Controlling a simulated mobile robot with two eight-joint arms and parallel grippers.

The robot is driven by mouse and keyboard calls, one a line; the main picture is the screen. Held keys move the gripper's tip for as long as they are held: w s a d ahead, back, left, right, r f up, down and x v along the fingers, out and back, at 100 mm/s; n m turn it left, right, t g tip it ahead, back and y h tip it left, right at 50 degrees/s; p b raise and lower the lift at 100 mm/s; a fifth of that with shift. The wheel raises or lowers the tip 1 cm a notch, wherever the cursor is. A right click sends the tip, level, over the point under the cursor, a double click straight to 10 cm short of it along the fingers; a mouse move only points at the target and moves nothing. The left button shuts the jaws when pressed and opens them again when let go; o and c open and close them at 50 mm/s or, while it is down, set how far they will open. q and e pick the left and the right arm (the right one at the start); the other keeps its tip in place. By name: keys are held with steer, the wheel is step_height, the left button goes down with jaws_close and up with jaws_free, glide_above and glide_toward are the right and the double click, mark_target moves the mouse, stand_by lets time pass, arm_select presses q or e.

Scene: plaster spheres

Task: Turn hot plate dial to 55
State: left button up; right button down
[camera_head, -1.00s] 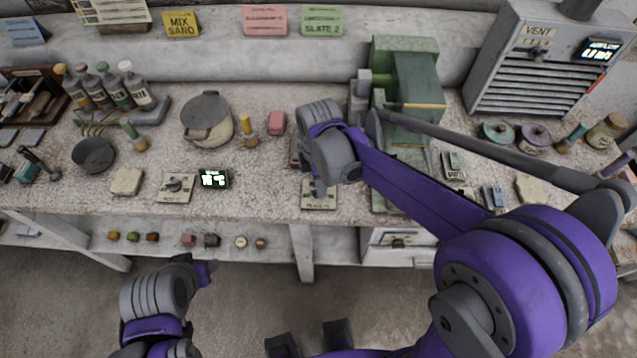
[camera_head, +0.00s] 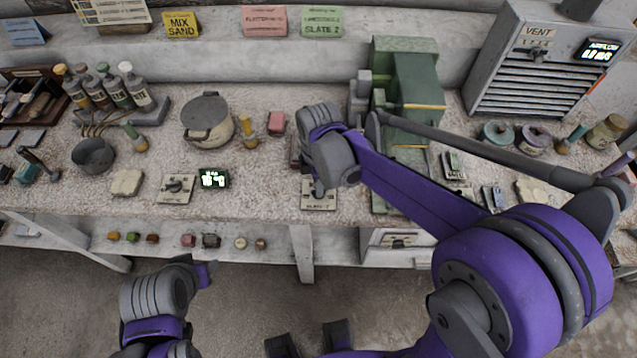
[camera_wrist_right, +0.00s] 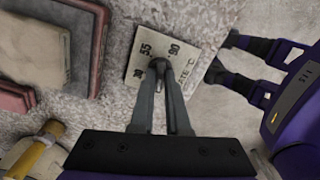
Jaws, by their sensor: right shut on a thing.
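The hot plate dial sits on a pale plate (camera_head: 318,203) at the bench's front edge, mostly covered by my right arm. In the right wrist view this plate (camera_wrist_right: 191,50) carries the marks 55 and 90, another number left of them, and lettering ending in °C. My right gripper (camera_wrist_right: 160,68) is shut on the dial's dark knob (camera_wrist_right: 158,63), whose pointer I cannot read. The right gripper also shows in the head view (camera_head: 318,186), over the plate. My left gripper (camera_head: 207,272) is low at the left, off the bench; its fingers are not visible.
Left along the bench are a second dial plate (camera_head: 176,188), a small lit display (camera_head: 214,179) and a lidded pot (camera_head: 206,122). A green machine (camera_head: 415,80) stands behind my right arm. A vent box (camera_head: 540,65) is at the back right.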

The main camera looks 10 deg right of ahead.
steer(key=shift+m, duration=0.3)
steer(key=m, duration=0.2)
steer(key=shift+m+b, duration=0.3)
steer(key=shift+b, duration=0.05)
steer(key=m, duration=0.3)
steer(key=shift+m, duration=0.3)
steer(key=m+b, duration=0.1)
steer(key=m, duration=0.2)
steer(key=shift+m, duration=0.3)
steer(key=m, duration=0.3)
steer(key=shift+m, duration=0.4)
steer(key=m, duration=0.3)
steer(key=shift+m, duration=0.3)
steer(key=m, duration=0.3)
steer(key=shift+b, duration=0.35)
steer(key=m, duration=0.7)
